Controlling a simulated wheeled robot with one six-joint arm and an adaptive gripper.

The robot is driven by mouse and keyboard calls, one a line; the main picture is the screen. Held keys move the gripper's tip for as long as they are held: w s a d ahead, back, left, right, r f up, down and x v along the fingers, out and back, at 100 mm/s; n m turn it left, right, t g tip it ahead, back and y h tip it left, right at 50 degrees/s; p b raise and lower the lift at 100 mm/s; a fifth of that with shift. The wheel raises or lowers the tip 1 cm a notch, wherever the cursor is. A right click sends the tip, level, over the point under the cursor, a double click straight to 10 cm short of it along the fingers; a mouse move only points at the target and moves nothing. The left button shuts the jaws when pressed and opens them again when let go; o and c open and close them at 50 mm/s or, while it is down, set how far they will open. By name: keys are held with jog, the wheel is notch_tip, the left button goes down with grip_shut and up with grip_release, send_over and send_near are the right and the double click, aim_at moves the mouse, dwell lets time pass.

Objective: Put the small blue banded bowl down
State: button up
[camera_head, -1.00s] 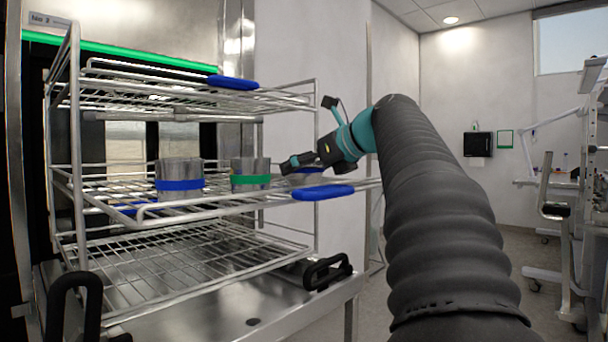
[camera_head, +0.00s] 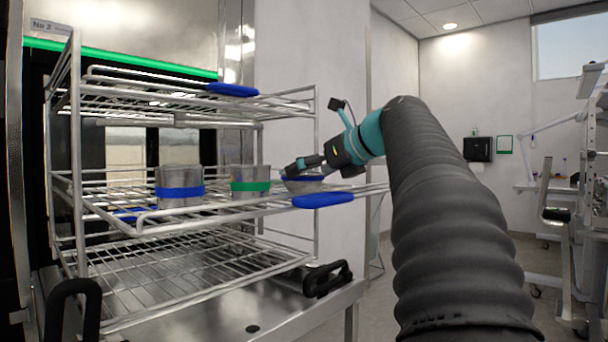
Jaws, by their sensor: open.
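The small blue banded bowl (camera_head: 304,187) is a shallow metal bowl at the right end of the middle rack shelf (camera_head: 230,208), just behind the blue handle tag. It looks upright and seems to rest on the shelf wires. My gripper (camera_head: 292,170) is open at the bowl's rim, reaching in from the right; its fingers hide part of the bowl. I cannot tell whether a finger still touches the rim.
A blue-banded metal cup (camera_head: 180,180) and a green-banded cup (camera_head: 250,178) stand left of the bowl. Blue tags mark the upper shelf (camera_head: 232,90) and middle shelf (camera_head: 323,200). The lower shelf (camera_head: 180,268) is empty. Black handles (camera_head: 328,278) stand at the cart's front.

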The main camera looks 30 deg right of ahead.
jog(key=p+v, duration=0.1)
jog(key=v, duration=0.9)
dwell(0.9)
